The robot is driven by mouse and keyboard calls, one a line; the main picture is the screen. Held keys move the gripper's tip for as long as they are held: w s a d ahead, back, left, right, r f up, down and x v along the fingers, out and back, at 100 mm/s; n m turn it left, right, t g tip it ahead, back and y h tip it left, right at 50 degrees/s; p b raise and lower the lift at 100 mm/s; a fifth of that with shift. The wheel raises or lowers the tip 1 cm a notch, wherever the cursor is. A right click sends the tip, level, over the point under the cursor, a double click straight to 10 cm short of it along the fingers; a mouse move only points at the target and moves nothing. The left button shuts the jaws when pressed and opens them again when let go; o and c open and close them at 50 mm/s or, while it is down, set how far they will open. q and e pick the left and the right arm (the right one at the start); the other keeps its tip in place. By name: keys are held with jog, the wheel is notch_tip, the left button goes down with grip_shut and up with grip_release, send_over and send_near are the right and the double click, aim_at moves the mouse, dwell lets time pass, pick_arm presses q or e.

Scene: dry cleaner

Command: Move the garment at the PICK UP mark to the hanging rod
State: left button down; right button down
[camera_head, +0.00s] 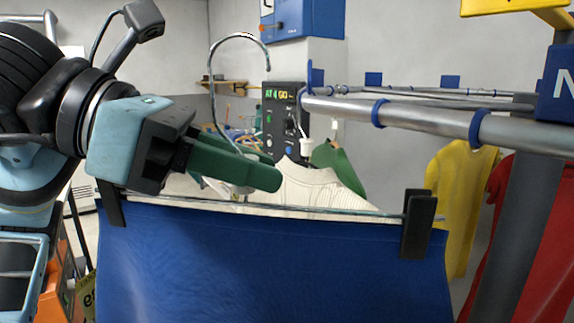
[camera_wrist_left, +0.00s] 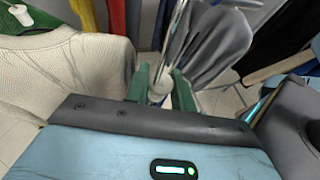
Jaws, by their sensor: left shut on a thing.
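My left gripper (camera_head: 245,177) has dark green fingers shut on a clip hanger (camera_head: 330,210), gripping its neck just below the hook. A blue garment (camera_head: 270,265) hangs from the hanger by two black clips. The metal hook (camera_head: 211,75) rises above the fingers, open towards the right. The hanging rod (camera_head: 430,117) is at the right, its near end right of the hook with a visible gap; the difference in depth is hard to judge. In the left wrist view the fingers (camera_wrist_left: 160,88) close around the hanger's neck. The PICK UP mark and right gripper are not in view.
Blue dividers (camera_head: 479,127) sit on the rod. A grey post (camera_head: 520,235) carries it. Yellow (camera_head: 468,185) and red (camera_head: 528,200) garments hang behind at the right. A cream garment (camera_head: 300,182) and a green garment (camera_head: 338,165) are behind the held hanger.

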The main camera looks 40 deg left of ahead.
pick_arm(q)
jog(key=shift+s+a, duration=0.2)
jog(key=shift+w, duration=0.1)
jog(key=w+d+f+m+g+h, duration=0.2)
jog(key=w+d+f+m+g, duration=0.1)
jog(key=w+f, duration=1.2)
notch_tip(320, 180, down, 23)
jog(key=a+t, duration=0.1)
jog(key=a, duration=0.1)
jog(key=shift+a+r+n, duration=0.2)
jog(key=shift+n, duration=0.1)
